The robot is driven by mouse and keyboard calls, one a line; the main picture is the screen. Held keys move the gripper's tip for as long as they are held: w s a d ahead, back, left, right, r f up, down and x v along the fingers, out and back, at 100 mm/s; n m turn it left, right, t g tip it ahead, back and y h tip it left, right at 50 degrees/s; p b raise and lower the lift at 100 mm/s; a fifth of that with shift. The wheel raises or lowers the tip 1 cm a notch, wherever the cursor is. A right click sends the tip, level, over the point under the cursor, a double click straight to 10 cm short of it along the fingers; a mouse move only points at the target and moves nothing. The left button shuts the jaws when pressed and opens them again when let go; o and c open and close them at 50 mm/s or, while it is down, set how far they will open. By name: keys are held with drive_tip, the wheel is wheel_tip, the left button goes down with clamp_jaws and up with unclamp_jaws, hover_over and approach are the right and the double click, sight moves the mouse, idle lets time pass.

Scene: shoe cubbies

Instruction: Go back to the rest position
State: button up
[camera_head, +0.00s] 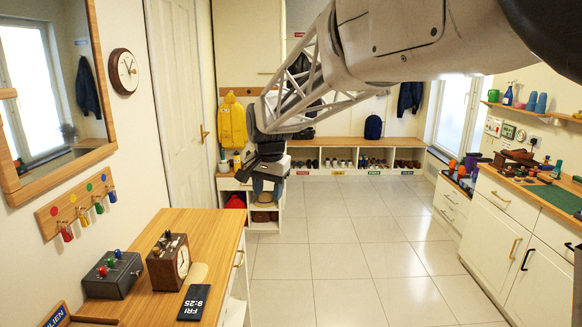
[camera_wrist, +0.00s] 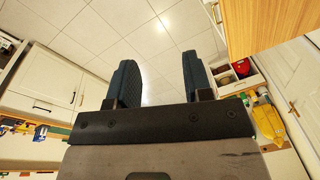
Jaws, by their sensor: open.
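My arm reaches in from the upper right of the head view, and my gripper (camera_head: 266,188) hangs in the air beyond the far end of the wooden cabinet top. In the wrist view my gripper (camera_wrist: 160,75) shows two dark fingers standing apart, with only floor between them. It is open and empty. It touches nothing that I can see. It covers part of the small shelf unit behind it in the head view.
A wooden-topped cabinet (camera_head: 212,232) at the left bears a brown clock box (camera_head: 168,262), a grey box with coloured knobs (camera_head: 112,274) and a black date display (camera_head: 194,302). Shoe cubbies (camera_head: 345,152) line the back. A workbench (camera_head: 510,200) stands right. The tiled floor (camera_head: 340,250) is clear.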

drive_tip(key=s+d+n, duration=0.2)
drive_tip(key=s+d, duration=1.4)
drive_tip(key=s, duration=0.3)
drive_tip(key=s+d+f+n, duration=0.1)
drive_tip(key=s+d+f, duration=0.3)
drive_tip(key=s, duration=0.5)
drive_tip(key=s+d+f+t, duration=0.1)
drive_tip(key=s+d+f, duration=0.3)
drive_tip(key=s, duration=0.6)
drive_tip(key=shift+n+h, duration=0.4)
drive_tip(key=shift+d, duration=0.1)
